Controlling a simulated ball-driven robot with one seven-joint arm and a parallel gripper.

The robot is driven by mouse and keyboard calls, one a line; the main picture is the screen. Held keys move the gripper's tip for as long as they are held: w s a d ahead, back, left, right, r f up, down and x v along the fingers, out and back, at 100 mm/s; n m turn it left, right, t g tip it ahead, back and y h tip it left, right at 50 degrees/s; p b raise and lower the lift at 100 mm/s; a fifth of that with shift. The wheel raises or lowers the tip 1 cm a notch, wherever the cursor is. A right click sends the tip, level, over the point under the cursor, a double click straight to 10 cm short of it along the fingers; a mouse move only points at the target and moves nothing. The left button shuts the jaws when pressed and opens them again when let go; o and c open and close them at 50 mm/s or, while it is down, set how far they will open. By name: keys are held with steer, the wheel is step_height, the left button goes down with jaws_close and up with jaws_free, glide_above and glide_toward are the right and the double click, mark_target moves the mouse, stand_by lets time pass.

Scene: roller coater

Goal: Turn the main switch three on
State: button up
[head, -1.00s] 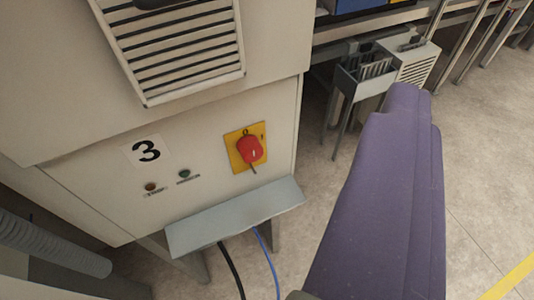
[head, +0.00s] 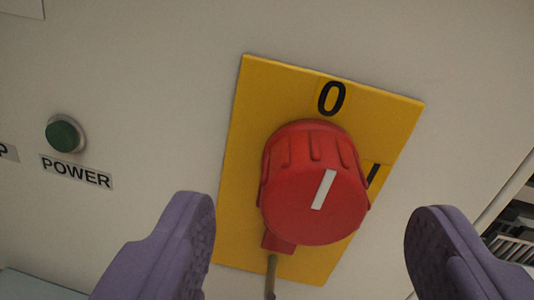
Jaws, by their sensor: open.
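The main switch is a red ribbed rotary knob (head: 315,185) on a yellow plate (head: 385,112), fixed to a beige cabinet panel. A white line on the knob's face slants up toward the "0" (head: 331,98) at the top of the plate. A second mark (head: 372,175), a "I" partly hidden by the knob, is at the plate's right. My gripper (head: 312,230) shows as two purple fingers, open, one at each side of the knob's lower part. A clear gap shows between each finger and the knob, and nothing is between the fingers but the view of the switch.
A green button (head: 65,134) labelled POWER (head: 76,172) is on the panel to the left. A thin grey-brown rod or cable (head: 271,275) hangs below the knob. The panel's right edge (head: 505,200) slants down at the right, with other equipment beyond it.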

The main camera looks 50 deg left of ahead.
mark_target(326, 214)
steer(key=shift+b+x, duration=0.3)
steer(key=shift+x, duration=1.7)
steer(key=shift+d, duration=0.15)
steer(key=c, duration=1)
steer(key=shift+m, duration=0.4)
steer(key=m+p, duration=0.2)
steer(key=m, duration=0.1)
steer(key=shift+w+r+m, duration=0.1)
steer(key=shift+m, duration=0.3)
steer(key=m+p, duration=0.2)
steer(key=m, duration=0.2)
steer(key=shift+d+m, duration=0.1)
steer(key=shift+m, duration=0.2)
steer(key=m+p, duration=0.2)
steer(key=m, duration=0.2)
steer(key=shift+w+m+p, duration=0.15)
steer(key=shift+m+p, duration=0.15)
steer(key=m+p, duration=0.1)
steer(key=m, duration=0.3)
steer(key=shift+f+p, duration=0.2)
steer(key=shift+p, duration=0.1)
steer(key=shift+m, duration=0.3)
